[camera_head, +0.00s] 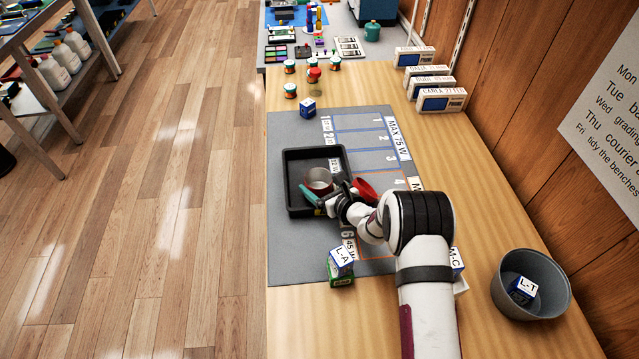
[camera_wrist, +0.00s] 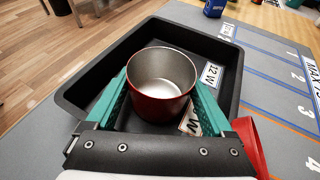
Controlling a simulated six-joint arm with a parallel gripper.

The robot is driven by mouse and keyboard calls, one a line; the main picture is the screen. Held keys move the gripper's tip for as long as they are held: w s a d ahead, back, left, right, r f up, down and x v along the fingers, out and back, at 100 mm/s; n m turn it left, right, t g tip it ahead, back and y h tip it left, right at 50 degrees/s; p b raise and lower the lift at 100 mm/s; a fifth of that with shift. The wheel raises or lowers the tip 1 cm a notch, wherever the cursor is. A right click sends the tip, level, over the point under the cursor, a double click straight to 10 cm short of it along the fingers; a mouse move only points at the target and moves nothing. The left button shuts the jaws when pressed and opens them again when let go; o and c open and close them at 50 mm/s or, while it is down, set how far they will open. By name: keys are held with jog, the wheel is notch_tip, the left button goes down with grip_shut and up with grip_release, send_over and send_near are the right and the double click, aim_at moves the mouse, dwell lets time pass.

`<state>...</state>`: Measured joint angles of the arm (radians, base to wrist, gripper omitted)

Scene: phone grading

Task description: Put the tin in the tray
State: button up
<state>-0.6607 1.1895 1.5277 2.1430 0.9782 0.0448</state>
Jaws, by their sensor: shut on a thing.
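The tin (camera_wrist: 160,103), red outside with a bare metal inside, is open-topped, empty and upright. It also shows in the head view (camera_head: 319,181). My gripper (camera_head: 327,190) is shut on it, with one teal finger on each side in the wrist view (camera_wrist: 160,88). The tin is over the inside of the black tray (camera_head: 299,210), whose walls surround it in the wrist view (camera_wrist: 95,62). I cannot tell whether its base touches the tray floor. The gripper hides part of the near side of the tray.
A red object (camera_head: 364,189), partly hidden, is right of the tray. White wattage labels (camera_wrist: 211,73) lie in the tray. The tray sits on a grey mat (camera_head: 287,250) with marked lanes. Boxes (camera_head: 341,260) stand nearby, and a grey bowl (camera_head: 555,270) is at right.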

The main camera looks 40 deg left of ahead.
jog(key=o, duration=1.2)
